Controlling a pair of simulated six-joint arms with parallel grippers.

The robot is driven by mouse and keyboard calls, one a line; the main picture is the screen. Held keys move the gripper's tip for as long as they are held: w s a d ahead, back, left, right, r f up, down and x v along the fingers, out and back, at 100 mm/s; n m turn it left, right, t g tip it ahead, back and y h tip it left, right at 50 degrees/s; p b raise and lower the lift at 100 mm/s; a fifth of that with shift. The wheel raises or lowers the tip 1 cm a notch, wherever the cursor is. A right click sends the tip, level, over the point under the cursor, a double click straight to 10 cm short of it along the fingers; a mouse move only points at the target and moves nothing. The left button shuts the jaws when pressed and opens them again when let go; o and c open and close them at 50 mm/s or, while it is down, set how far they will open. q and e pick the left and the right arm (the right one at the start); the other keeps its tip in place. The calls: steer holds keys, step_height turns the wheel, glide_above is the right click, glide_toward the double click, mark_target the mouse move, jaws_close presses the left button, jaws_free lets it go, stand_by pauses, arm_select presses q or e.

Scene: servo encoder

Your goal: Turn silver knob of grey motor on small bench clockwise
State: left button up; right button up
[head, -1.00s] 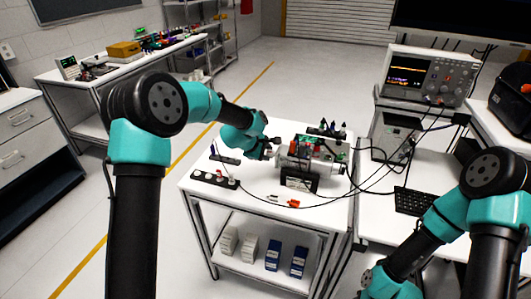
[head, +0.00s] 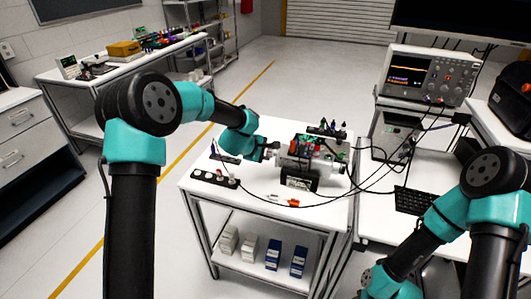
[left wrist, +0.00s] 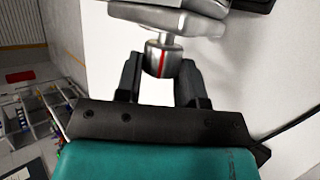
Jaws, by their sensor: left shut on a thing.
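The grey motor (head: 318,163) lies on the small white bench (head: 262,133), with a circuit board and wires on it. Its silver knob (left wrist: 161,59), a short cylinder with a red line, sticks out of the motor's end in the left wrist view. My left gripper (head: 272,151) is at the left end of the motor. In the left wrist view my left gripper (left wrist: 160,66) has its two dark fingers on either side of the knob, shut on it. In the head view the knob is too small and covered to make out. My right gripper is out of frame; only its arm shows.
A power strip (head: 214,178) lies at the bench's left edge. Small screwdrivers (head: 327,129) stand behind the motor. Orange-tipped parts (head: 292,202) lie in front. Black cables run right to an oscilloscope (head: 428,77). A keyboard (head: 413,201) lies on the desk at right.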

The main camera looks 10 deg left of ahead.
arm_select(q)
steer(key=o, duration=0.9)
steer(key=v, duration=1.7)
steer(key=shift+s+a+r, duration=0.1)
steer(key=shift+s+r, duration=0.05)
